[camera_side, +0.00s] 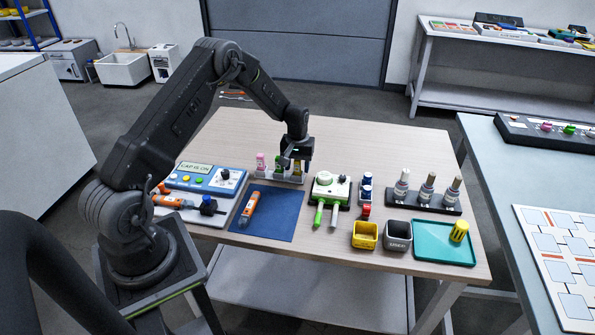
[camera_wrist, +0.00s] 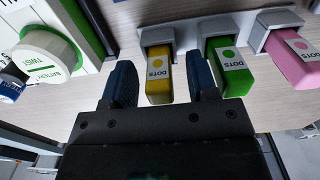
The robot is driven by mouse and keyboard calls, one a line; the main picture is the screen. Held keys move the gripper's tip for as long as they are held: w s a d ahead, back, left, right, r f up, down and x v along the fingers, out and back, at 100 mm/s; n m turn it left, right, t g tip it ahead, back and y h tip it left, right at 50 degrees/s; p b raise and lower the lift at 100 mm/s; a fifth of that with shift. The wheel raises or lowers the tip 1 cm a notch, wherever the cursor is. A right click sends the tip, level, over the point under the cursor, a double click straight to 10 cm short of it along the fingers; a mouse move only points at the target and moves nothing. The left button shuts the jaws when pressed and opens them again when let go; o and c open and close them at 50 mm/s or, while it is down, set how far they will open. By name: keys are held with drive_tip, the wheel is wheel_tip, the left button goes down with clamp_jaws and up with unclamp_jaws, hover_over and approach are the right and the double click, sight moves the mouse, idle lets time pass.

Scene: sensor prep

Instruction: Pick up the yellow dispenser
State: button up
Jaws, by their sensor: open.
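The yellow dispenser (camera_wrist: 158,82), labelled DOTS, stands in a grey holder at the end of a row, beside a green dispenser (camera_wrist: 228,78) and a pink dispenser (camera_wrist: 292,66). My gripper (camera_wrist: 161,66) is open in the wrist view, with one finger on each side of the yellow dispenser. Its right finger is in the gap between the yellow and green ones. Gaps show between both fingers and the yellow body. In the side view my gripper (camera_side: 296,157) is low over the holder's right end, and the yellow dispenser (camera_side: 297,168) is partly hidden beneath it.
A white device with a green-rimmed knob (camera_side: 325,182) stands close to the right of the holder. A blue mat (camera_side: 265,213) with an orange tool lies in front. Bottles in a black rack (camera_side: 425,198), two small bins and a teal tray (camera_side: 445,243) stand further right.

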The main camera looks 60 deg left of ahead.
drive_tip(key=shift+f, duration=0.2)
clamp_jaws()
idle(0.4)
drive_tip(key=shift+r, duration=0.15)
wheel_tip(320, 180, up, 10)
drive_tip(key=shift+f, duration=0.1)
idle(0.3)
